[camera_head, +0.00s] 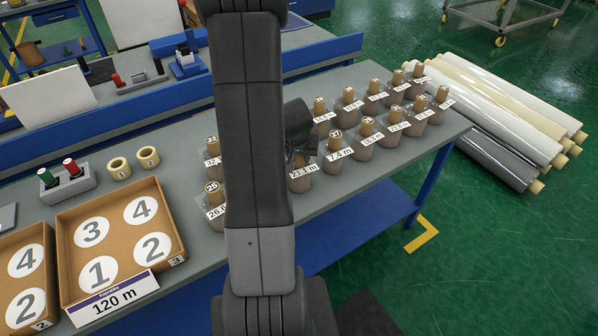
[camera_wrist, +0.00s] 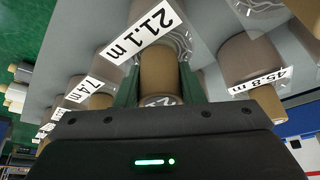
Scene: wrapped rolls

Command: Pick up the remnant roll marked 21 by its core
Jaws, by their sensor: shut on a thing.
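My gripper (camera_wrist: 160,84) is shut on the cardboard core (camera_wrist: 161,77) of a brown wrapped roll, with one green finger on each side. The roll's label (camera_wrist: 145,30) reads 21.1 m. The number on the core's end is partly hidden by my gripper body; only a 2 shows. In the head view this roll (camera_head: 303,183) stands upright in the front row on the grey table, just right of my arm. My dark gripper (camera_head: 299,128) is above it, and its fingers are mostly hidden there.
Several similar rolls stand close by, including the 7.4 m roll (camera_head: 339,149) to the right and the 45.8 m roll (camera_wrist: 243,62). A cardboard tray (camera_head: 167,222) with numbered circles lies left, near two tape rings (camera_head: 120,168). Long rolls (camera_head: 500,105) lie on the floor at right.

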